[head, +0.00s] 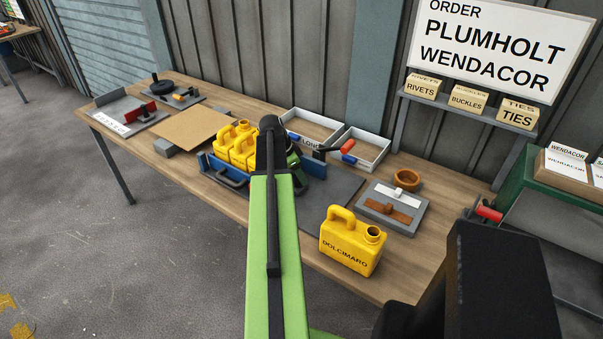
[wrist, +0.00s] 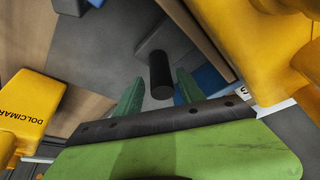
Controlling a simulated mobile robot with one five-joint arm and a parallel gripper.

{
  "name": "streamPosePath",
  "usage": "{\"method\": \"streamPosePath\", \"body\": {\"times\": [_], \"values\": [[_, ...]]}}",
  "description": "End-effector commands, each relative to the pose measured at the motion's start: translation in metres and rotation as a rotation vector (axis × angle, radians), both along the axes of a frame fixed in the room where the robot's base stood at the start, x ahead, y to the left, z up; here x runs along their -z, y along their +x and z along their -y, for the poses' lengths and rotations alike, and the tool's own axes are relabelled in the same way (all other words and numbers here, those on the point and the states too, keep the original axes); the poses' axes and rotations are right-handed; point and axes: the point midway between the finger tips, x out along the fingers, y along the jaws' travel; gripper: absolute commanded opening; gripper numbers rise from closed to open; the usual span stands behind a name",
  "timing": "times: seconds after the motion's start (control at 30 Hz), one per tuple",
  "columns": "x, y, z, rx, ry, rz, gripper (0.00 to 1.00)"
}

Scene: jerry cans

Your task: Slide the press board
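A blue upright board (head: 208,163) with a dark handle (head: 231,178) stands on the bench in front of several yellow jerry cans (head: 238,142); it looks like the press board, though I cannot be sure. My gripper (wrist: 158,92) points down beside these cans, to their right in the head view, where my arm mostly hides it. In the wrist view its green fingers are apart. A dark cylinder (wrist: 160,76) on a grey block shows between them, with gaps on both sides; I cannot tell its depth. Blue surfaces (wrist: 208,76) show beyond the right finger.
A yellow DOLCIMARO can (head: 352,243) stands near the front edge, right of my arm. A grey plate (head: 394,207) with sliders, white trays (head: 368,150) and a red-ended lever (head: 340,147) are nearby. A brown board (head: 193,128) lies left.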

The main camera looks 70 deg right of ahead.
Motion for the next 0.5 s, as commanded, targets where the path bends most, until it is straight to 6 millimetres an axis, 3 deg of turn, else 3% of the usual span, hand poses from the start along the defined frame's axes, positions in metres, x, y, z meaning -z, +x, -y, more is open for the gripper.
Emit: {"method": "streamPosePath", "body": {"times": [0.03, 0.33, 0.5], "values": [[-0.0001, 0.0000, 0.0000, 0.000, 0.000, 0.000, 0.38], [0.0000, 0.0000, -0.0004, 0.000, 0.001, 0.000, 0.00], [0.0002, -0.0001, -0.0006, 0.002, 0.002, 0.000, 0.00]]}}
